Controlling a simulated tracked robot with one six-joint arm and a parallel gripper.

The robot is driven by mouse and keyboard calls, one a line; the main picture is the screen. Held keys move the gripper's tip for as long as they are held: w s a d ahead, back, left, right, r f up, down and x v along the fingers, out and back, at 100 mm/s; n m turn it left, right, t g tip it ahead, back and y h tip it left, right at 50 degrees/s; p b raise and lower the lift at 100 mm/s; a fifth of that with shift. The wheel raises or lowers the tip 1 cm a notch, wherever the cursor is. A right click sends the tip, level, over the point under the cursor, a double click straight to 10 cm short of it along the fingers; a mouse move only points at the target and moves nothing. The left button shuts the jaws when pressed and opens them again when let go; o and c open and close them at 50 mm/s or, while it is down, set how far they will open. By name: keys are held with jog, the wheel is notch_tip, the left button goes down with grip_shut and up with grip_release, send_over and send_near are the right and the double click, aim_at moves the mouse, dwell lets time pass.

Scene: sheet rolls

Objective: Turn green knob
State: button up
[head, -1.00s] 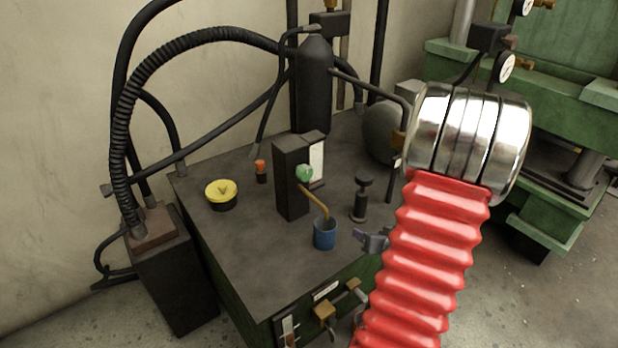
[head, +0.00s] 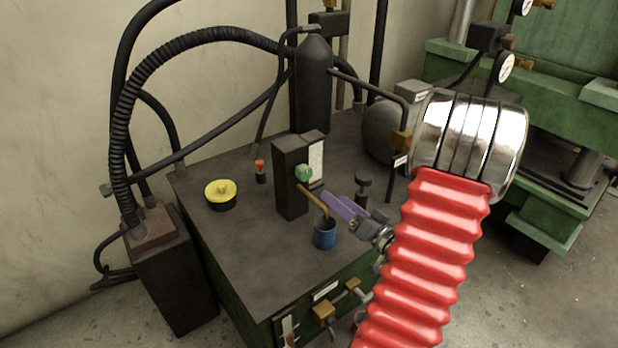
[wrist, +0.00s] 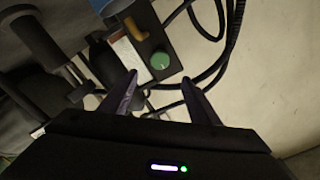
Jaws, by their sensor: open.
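The green knob (head: 304,173) is a small round knob on the face of a dark upright box (head: 290,178) on the machine top. In the wrist view the green knob (wrist: 160,60) shows just beyond the fingertips, between their lines. My gripper (head: 334,204) is open, with purple-grey fingers pointing at the box from the lower right. In the wrist view my gripper (wrist: 159,80) has its two fingers spread apart and nothing between them. It appears short of the knob, not touching it.
A tan bent spout (head: 313,200) sits below the knob, above a blue cup (head: 325,235) close to my fingers. A black plunger-like post (head: 362,190) stands to the right. A yellow-topped button (head: 220,192) is at left. Free room lies on the machine top (head: 250,250).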

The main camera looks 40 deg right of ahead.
aim_at(307, 175)
jog(key=w, duration=0.4)
jog(key=w+d, duration=0.1)
jog(key=w, duration=0.8)
jog(key=shift+w+d, duration=0.25)
jog(key=shift+w, duration=0.15)
jog(key=shift+c, duration=0.5)
jog(key=c, duration=1)
